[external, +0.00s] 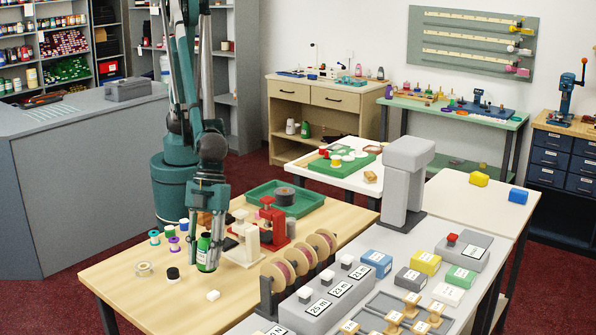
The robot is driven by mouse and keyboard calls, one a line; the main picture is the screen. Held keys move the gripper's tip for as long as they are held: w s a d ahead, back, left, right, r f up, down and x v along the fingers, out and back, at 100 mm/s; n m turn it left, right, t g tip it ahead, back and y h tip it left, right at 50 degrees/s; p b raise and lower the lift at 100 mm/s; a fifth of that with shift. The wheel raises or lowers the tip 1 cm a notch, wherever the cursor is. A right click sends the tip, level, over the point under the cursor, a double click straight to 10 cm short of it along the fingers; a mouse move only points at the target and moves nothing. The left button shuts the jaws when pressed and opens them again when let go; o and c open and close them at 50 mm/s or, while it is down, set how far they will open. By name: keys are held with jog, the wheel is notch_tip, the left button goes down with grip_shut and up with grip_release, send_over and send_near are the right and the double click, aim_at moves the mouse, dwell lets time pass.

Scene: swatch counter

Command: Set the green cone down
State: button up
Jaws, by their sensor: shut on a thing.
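The green cone (206,254), with a pale label on its front, is upright over the wooden table (125,275) near its front left part. My gripper (207,236) points down from above and is shut on the cone's upper part, which the fingers partly hide. The cone's base is at or very close to the tabletop; I cannot tell whether it touches.
Spools (168,231) stand left of the cone, with a tape roll (144,269), a black-topped piece (173,274) and a white block (213,295) nearby. A cream device (243,247) and red device (272,229) stand close right.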

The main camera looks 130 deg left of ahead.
jog(key=w+a+n+t+p, duration=0.1)
jog(key=w+a, duration=0.3)
jog(key=a, duration=1.2)
jog(key=w+a+n, duration=0.1)
jog(key=w+a, duration=0.3)
jog(key=a, duration=1.2)
jog(key=s+a+n+t+y+p, duration=0.1)
jog(key=s+a+n, duration=0.2)
jog(key=a, duration=2.7)
jog(key=shift+s+r+y, duration=0.2)
jog(key=shift+s+y, duration=0.2)
jog(key=shift+s, duration=0.15)
jog(key=shift+a, duration=0.1)
jog(key=shift+f, duration=3.15)
jog(key=shift+f, duration=0.1)
jog(key=shift+f+b, duration=0.5)
jog(key=shift+f, duration=1.3)
